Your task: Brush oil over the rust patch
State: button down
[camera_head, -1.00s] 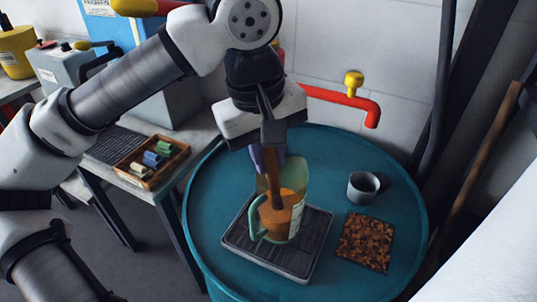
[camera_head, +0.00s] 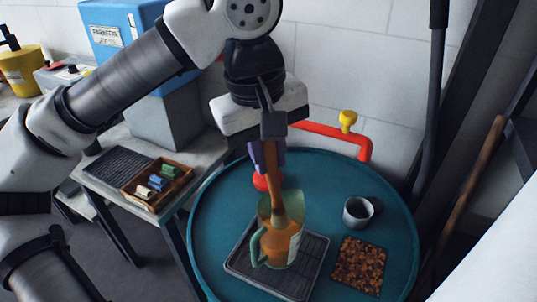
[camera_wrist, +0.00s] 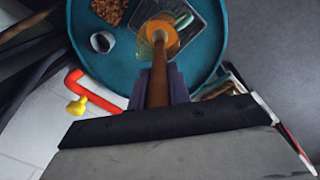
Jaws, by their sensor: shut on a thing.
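My gripper (camera_head: 267,158) is shut on the wooden handle of a brush (camera_head: 271,178), which also shows in the wrist view (camera_wrist: 158,80). The brush points down into a greenish jug (camera_head: 280,245) of amber oil; its bristle end is hidden inside. The jug has a green handle on its left and stands on a dark ribbed tray (camera_head: 238,263) on the teal round drum top (camera_head: 215,205). The rust patch (camera_head: 359,264), a brown mottled square, lies on the drum top to the right of the tray. It also shows in the wrist view (camera_wrist: 110,10).
A grey cup (camera_head: 357,212) stands on the drum behind the rust patch. A red pipe with a yellow knob (camera_head: 335,134) runs along the wall behind. A side table at left holds a wooden tray of small coloured blocks (camera_head: 158,183) and a blue paraffin container (camera_head: 122,40).

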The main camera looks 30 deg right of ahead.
jog(key=shift+r+p, duration=2.95)
jog(key=shift+r, duration=1.8)
